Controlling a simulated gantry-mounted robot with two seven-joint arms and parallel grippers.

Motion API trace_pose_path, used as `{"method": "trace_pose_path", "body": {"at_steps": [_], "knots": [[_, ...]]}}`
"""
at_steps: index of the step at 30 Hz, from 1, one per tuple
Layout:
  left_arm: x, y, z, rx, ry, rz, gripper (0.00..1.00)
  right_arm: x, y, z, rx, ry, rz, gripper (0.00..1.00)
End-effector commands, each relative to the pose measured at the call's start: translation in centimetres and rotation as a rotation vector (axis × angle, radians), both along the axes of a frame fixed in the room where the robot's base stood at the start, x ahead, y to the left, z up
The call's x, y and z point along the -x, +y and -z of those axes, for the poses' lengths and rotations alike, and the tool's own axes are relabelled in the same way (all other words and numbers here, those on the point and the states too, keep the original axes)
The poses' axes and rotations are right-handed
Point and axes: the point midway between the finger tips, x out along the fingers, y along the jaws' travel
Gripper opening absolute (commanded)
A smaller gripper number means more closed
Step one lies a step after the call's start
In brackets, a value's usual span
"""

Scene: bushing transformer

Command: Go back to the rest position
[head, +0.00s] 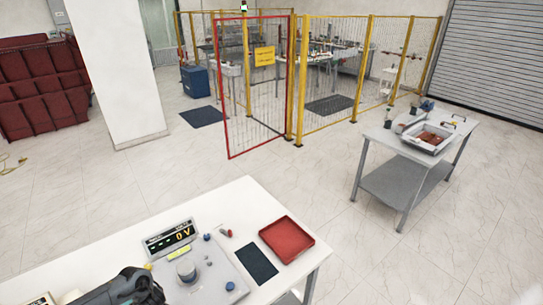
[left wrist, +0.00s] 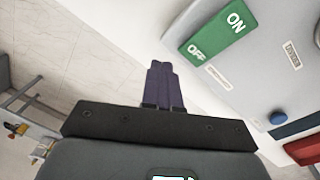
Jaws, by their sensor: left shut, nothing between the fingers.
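My left gripper (left wrist: 160,66) is shut and empty in the left wrist view, with its two dark fingers side by side. The fingers are over the white table edge and the floor beside it, left of the grey control panel (left wrist: 262,62). In the head view my dark left arm comes in at the bottom left, beside the control panel (head: 208,272); its fingertips cannot be made out there. The green ON/OFF switch (left wrist: 217,39) is near the fingers but apart from them. My right gripper is not in view.
The white table (head: 90,250) carries the panel with its "0V" display (head: 171,238), a black mat (head: 255,263) and a red tray (head: 287,238). A second table (head: 440,152) with a bin stands at right. A yellow fence with a red gate (head: 229,100) is behind. Floor between is clear.

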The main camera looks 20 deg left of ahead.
Motion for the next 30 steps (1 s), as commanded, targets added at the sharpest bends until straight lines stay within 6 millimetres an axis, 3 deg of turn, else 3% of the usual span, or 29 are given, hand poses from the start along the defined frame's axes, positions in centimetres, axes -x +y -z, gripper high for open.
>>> {"method": "trace_pose_path", "body": {"at_steps": [1,5,10,14,15,18,20,21,25,30], "knots": [[2.1,-1.8,1.8,0.028,0.038,0.007,0.0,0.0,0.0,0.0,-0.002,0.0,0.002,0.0],[6.8,-8.6,5.1,0.138,0.101,0.035,0.0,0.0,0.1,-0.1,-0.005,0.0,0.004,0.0],[11.3,-20.8,7.1,0.323,0.081,0.035,0.0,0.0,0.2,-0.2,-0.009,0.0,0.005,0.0],[12.9,-30.6,5.8,0.445,-0.011,-0.042,0.0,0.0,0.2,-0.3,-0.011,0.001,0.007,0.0],[12.9,-33.5,4.6,0.478,-0.054,-0.094,0.0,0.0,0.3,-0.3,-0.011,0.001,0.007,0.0],[11.3,-38.3,0.2,0.519,-0.183,-0.308,0.0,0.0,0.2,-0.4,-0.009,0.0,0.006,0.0],[9.7,-38.7,-3.1,0.507,-0.256,-0.486,0.0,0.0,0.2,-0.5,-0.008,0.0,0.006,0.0],[8.6,-37.8,-5.3,0.484,-0.297,-0.61,0.0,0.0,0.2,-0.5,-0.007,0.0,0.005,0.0],[6.6,-32.2,-11.3,0.378,-0.374,-0.987,0.0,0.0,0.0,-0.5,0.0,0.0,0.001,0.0],[6.2,-26.1,-17.0,0.274,-0.402,-1.291,0.0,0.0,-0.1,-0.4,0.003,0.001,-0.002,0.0]]}}
